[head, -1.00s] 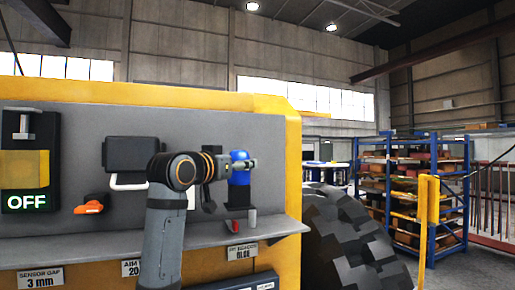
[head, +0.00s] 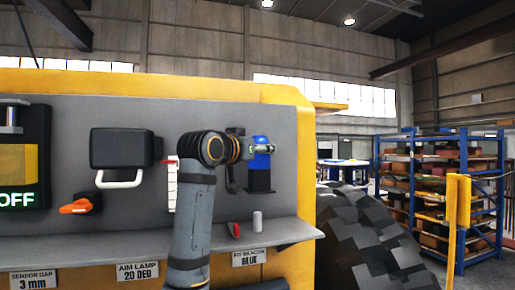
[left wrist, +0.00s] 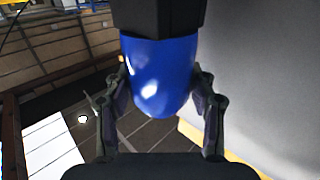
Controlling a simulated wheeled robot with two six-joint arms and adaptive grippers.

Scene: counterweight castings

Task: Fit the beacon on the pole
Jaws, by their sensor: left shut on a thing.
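The beacon has a blue dome (head: 262,161) and a black base (head: 260,181). In the head view it is held upright above the right end of the grey shelf. A sign (head: 249,257) on the shelf front reads FIT BEACON BLUE. I cannot make out the pole for certain. My right gripper is not in view.
A small pale cylinder (head: 257,222) stands on the shelf (head: 225,237) below the beacon. A black lamp box (head: 122,148) with a white handle and an orange knob (head: 76,207) are on the grey panel. A large tyre (head: 370,240) and a blue rack (head: 463,190) are at right.

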